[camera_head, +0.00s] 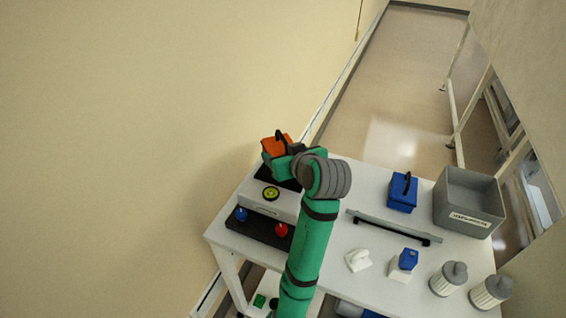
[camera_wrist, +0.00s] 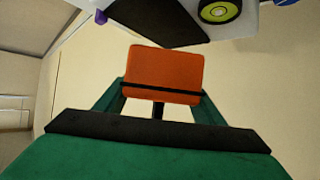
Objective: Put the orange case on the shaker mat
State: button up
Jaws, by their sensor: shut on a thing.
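The orange case (camera_head: 273,147) with a dark handle is held at the end of my arm, at the far left part of the table in the head view. In the wrist view the orange case (camera_wrist: 163,72) fills the space between the fingers of my gripper (camera_wrist: 160,98), which is shut on it. The dark shaker mat (camera_head: 264,173) shows partly below and beside the case in the head view; my arm hides some of it. In the wrist view the dark mat (camera_wrist: 155,20) lies beyond the case, which appears apart from it.
A round yellow-and-black dial (camera_head: 271,193) sits on the white unit beside the mat. A blue knob (camera_head: 241,214) and a red knob (camera_head: 281,230) stand on a dark strip. A blue case (camera_head: 402,192), grey bin (camera_head: 441,207), black-handled bar (camera_head: 395,229) and white canisters (camera_head: 447,279) occupy the right side.

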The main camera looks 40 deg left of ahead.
jog(key=shift+w+a+f, duration=0.2)
jog(key=shift+w+f, duration=0.1)
jog(key=shift+f, duration=0.2)
jog(key=shift+w+a+f, duration=0.15)
jog(key=shift+w+f, duration=0.15)
jog(key=shift+f, duration=1.65)
jog(key=shift+f, duration=0.1)
jog(key=o, duration=1.4)
jog(key=shift+w+f, duration=0.1)
jog(key=shift+w, duration=0.05)
jog(key=shift+s, duration=0.2)
jog(key=shift+r, duration=0.25)
jog(key=v, duration=1.2)
jog(key=shift+f, duration=0.1)
